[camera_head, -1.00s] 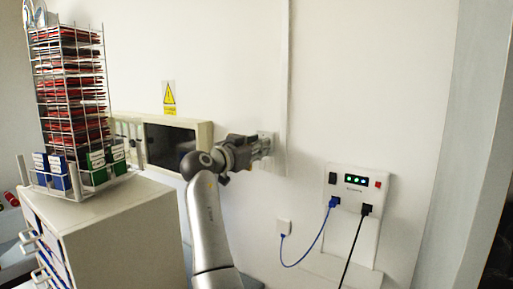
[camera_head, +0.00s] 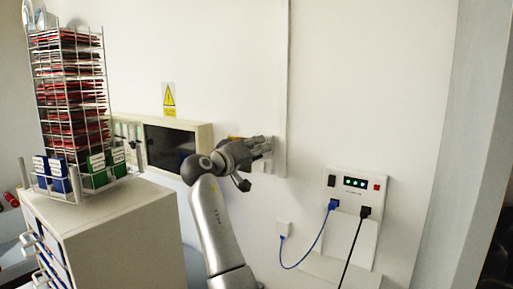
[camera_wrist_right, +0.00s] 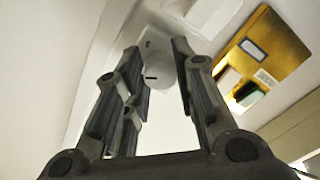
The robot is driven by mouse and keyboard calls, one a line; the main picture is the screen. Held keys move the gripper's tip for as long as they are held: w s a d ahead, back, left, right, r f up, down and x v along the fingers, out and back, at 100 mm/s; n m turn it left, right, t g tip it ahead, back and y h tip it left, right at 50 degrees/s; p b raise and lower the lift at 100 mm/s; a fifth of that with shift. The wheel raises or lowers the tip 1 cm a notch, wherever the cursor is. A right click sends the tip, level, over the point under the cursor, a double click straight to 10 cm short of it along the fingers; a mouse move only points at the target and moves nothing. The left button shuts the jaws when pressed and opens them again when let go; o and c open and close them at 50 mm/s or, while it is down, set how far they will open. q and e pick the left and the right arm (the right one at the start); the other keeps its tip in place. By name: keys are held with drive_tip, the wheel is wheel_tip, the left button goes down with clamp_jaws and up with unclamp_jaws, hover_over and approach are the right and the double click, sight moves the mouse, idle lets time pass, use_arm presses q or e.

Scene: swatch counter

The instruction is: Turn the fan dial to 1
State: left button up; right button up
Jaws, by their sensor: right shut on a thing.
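The fan dial (camera_wrist_right: 154,66) is a white round knob with a short dark mark, on a white wall plate. It shows between the two fingers of my right gripper (camera_wrist_right: 156,52) in the right wrist view. My right gripper (camera_head: 264,149) is shut on the dial at the wall, right of the dark-fronted wall unit. In the head view the fingers and wrist hide most of the dial, and I cannot read its setting. My left gripper is not in view.
A yellow panel (camera_wrist_right: 285,45) with small labels is beside the dial. A socket panel (camera_head: 356,190) with blue and black cables is to the right. A swatch rack (camera_head: 72,100) stands on a cabinet (camera_head: 125,235) at left.

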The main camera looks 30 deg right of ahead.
drive_tip(key=shift+r+n+p, duration=0.15)
drive_tip(key=shift+n+p, duration=0.45)
drive_tip(key=shift+n, duration=1.5)
drive_tip(key=o, duration=1)
drive_tip(key=v, duration=1.2)
